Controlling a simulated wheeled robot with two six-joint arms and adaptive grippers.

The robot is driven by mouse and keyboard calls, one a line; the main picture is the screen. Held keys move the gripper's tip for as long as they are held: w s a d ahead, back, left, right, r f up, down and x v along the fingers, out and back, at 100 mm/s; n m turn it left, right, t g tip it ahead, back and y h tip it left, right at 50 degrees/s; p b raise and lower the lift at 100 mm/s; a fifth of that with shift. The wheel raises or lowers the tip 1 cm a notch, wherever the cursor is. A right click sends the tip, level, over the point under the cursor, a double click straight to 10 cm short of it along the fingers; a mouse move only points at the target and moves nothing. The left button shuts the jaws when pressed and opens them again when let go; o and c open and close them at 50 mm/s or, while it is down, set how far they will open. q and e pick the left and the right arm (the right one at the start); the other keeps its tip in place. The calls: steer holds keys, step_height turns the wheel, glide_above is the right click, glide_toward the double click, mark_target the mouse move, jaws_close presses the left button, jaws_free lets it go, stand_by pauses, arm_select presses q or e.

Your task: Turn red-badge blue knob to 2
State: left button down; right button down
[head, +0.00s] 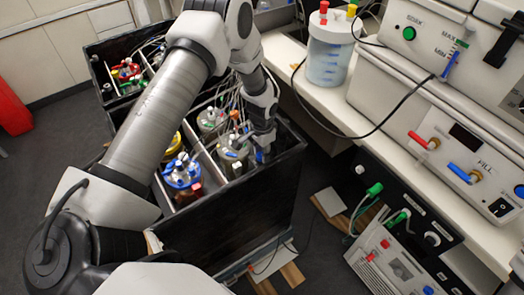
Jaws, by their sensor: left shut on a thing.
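My left gripper (262,148) reaches down into the front right part of a black divided box (235,222). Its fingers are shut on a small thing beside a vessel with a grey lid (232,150). A bit of blue shows at the fingertips, which fits a blue knob, but the fingers hide most of it. No red badge can be made out there. A blue-lidded vessel (182,172) with white caps stands in the front left compartment, apart from the gripper. My right gripper is not in view.
A second black box (103,68) stands at the back left. On the right, a white bench holds a bottle of blue liquid (328,55) and grey machines with a red lever (418,139) and a blue lever (459,173). A control unit (395,262) stands below. Tubes and cables hang around the vessels.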

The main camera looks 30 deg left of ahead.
arm_select(q)
steer(key=shift+s+f, duration=0.1)
steer(key=c, duration=0.9)
jaws_free()
steer(key=shift+o, duration=0.2)
step_height(320, 180, up, 12)
